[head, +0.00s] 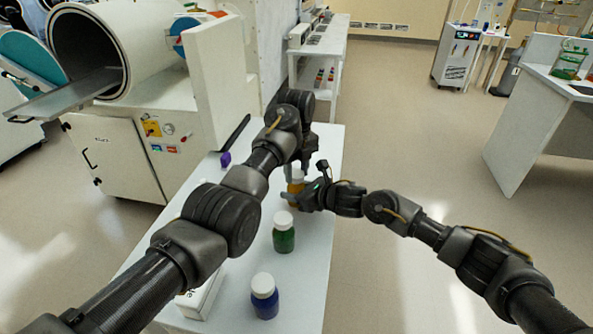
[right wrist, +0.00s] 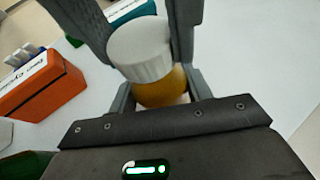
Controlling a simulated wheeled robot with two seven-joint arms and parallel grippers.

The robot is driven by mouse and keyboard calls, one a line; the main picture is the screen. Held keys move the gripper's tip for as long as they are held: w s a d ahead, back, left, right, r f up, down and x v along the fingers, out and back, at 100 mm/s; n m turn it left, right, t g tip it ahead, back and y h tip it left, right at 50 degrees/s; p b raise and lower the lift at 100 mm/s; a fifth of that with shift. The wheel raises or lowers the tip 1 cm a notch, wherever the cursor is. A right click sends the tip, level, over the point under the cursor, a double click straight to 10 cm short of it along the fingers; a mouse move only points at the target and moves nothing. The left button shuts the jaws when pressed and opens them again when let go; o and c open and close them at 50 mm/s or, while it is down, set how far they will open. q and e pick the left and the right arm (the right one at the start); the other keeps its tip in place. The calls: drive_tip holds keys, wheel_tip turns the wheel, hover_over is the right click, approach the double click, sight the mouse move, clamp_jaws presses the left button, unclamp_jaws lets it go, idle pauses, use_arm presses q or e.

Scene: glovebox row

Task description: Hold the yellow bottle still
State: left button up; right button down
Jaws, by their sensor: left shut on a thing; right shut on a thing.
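The yellow bottle (head: 296,187) with a white cap stands upright at the far part of the white bench, partly hidden by my grippers. In the right wrist view its amber body (right wrist: 163,90) and ribbed white cap (right wrist: 140,48) show. My right gripper (head: 292,199) reaches in from the right and is shut on the body, one finger on each side. My left gripper (head: 300,172) comes from above and is shut at the cap, its grey fingers flanking it in the right wrist view (right wrist: 142,25).
A green bottle (head: 284,238) and a blue bottle (head: 264,300) stand nearer on the bench (head: 310,270). A white box (head: 200,296) lies under my left arm. A purple item (head: 225,159) sits at the bench's left. An orange box (right wrist: 45,88) shows in the right wrist view.

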use_arm(q)
drive_tip(key=n, duration=0.8)
drive_tip(key=shift+n, duration=0.4)
drive_tip(key=n, duration=0.5)
drive_tip(key=shift+n, duration=0.4)
drive_tip(key=n, duration=0.5)
drive_tip(key=shift+r, duration=0.1)
drive_tip(key=o, duration=1.1)
drive_tip(key=shift+r, duration=0.1)
